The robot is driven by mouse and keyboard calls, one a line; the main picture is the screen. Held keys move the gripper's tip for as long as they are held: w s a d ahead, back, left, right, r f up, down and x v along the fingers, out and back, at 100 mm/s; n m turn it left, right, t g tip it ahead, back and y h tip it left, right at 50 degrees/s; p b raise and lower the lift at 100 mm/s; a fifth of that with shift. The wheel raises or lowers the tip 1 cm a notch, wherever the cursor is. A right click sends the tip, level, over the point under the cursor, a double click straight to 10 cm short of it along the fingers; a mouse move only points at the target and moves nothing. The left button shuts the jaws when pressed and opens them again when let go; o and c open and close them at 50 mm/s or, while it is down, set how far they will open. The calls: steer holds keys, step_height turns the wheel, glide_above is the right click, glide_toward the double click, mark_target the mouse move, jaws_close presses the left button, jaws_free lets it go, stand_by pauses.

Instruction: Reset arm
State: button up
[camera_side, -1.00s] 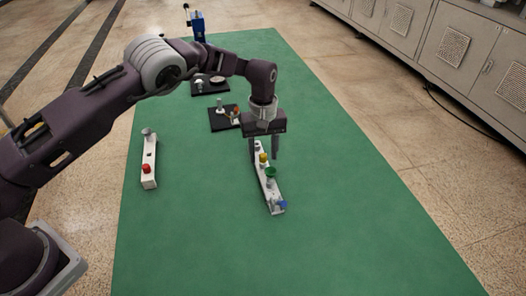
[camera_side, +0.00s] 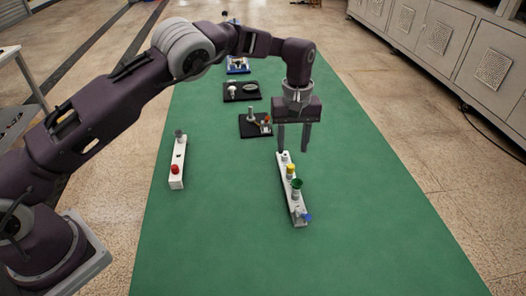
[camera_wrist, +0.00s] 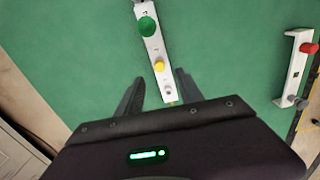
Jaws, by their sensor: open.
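My gripper (camera_side: 292,151) is open and empty, pointing down above the far end of a white strip (camera_side: 286,173) on the green mat (camera_side: 370,230). The strip carries a yellow knob (camera_side: 291,170), a green knob (camera_side: 297,185) and a blue piece (camera_side: 307,217) at its near end. In the wrist view my gripper's fingers (camera_wrist: 158,78) appear on either side of the strip's end, with the yellow knob (camera_wrist: 159,65) and green knob (camera_wrist: 147,26) beyond. Nothing is held between them.
A second white strip (camera_side: 177,165) with a red knob (camera_side: 175,169) and a grey knob lies left. Two black plates with small parts (camera_side: 255,128) (camera_side: 241,92) and a blue device (camera_side: 238,66) stand farther back. Grey cabinets (camera_side: 450,50) line the right. The near mat is clear.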

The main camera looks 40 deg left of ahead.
steer(key=s+a+r+m+t, duration=0.1)
steer(key=s+a+r, duration=0.2)
steer(key=s+r, duration=0.35)
steer(key=s+a+r+m+t+h, duration=0.15)
steer(key=s+r, duration=0.25)
steer(key=r, duration=0.5)
steer(key=s+a+r+m, duration=0.1)
steer(key=s+a+r, duration=0.2)
steer(key=s+r, duration=0.35)
steer(key=s+a+m+t, duration=0.1)
steer(key=s+m, duration=0.1)
steer(key=s, duration=0.9)
steer(key=s+a+f+m+t+y, duration=0.1)
steer(key=s+m+t, duration=0.1)
steer(key=s, duration=0.8)
steer(key=shift+s+a+f+m, duration=0.2)
steer(key=shift+s+a+m, duration=0.15)
steer(key=shift+a+m, duration=0.1)
steer(key=shift+y, duration=0.25)
